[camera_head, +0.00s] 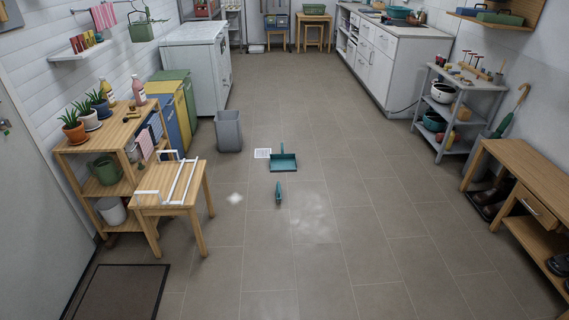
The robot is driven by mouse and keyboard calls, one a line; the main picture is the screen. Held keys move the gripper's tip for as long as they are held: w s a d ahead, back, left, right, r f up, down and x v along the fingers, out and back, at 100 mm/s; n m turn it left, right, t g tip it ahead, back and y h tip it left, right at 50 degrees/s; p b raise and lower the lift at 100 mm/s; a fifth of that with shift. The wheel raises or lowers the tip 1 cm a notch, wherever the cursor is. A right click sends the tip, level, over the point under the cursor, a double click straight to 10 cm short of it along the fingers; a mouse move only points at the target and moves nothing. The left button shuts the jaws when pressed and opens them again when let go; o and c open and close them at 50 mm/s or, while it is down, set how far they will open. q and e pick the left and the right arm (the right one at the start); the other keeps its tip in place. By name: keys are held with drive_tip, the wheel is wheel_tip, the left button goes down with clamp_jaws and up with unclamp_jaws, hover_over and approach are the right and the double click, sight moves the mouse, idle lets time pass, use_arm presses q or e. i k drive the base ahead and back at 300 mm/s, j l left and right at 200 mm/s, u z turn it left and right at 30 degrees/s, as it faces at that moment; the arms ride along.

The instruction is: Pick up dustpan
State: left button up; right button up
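A teal dustpan (283,162) lies on the tiled floor near the middle of the room, with its handle pointing away from me. A small teal hand brush (278,192) stands or lies on the floor just nearer than the dustpan, apart from it. Neither of my grippers shows in the head view, so nothing is seen touching the dustpan.
A small wooden table (160,208) is at the left. A wooden bench (528,178) is at the right. The floor (340,250) between is clear apart from pale dusty patches.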

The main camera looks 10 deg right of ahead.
sight(282, 162)
drive_tip(key=i+z, duration=0.2)
drive_tip(key=i, duration=0.45)
drive_tip(key=i+l+z, duration=0.15)
drive_tip(key=i+z, duration=0.2)
drive_tip(key=i, duration=0.3)
drive_tip(key=i+z, duration=0.35)
drive_tip(key=i, duration=0.25)
drive_tip(key=i+j+z, duration=0.4)
drive_tip(key=i, duration=0.25)
drive_tip(key=i+l+u, duration=0.1)
drive_tip(key=i, duration=0.35)
drive_tip(key=i+l, duration=0.15)
drive_tip(key=i, duration=0.35)
drive_tip(key=i+l+u, duration=0.15)
drive_tip(key=i, duration=0.3)
drive_tip(key=i+l+u, duration=0.1)
drive_tip(key=i, duration=0.4)
drive_tip(key=i+u, duration=0.25)
drive_tip(key=u, duration=0.15)
drive_tip(key=i+l+u, duration=0.2)
drive_tip(key=u, duration=0.2)
drive_tip(key=i+l+u, duration=0.2)
drive_tip(key=u, duration=0.25)
drive_tip(key=i+l+u, duration=0.2)
drive_tip(key=u, duration=0.2)
drive_tip(key=i+l+u, duration=0.1)
drive_tip(key=l+u, duration=0.3)
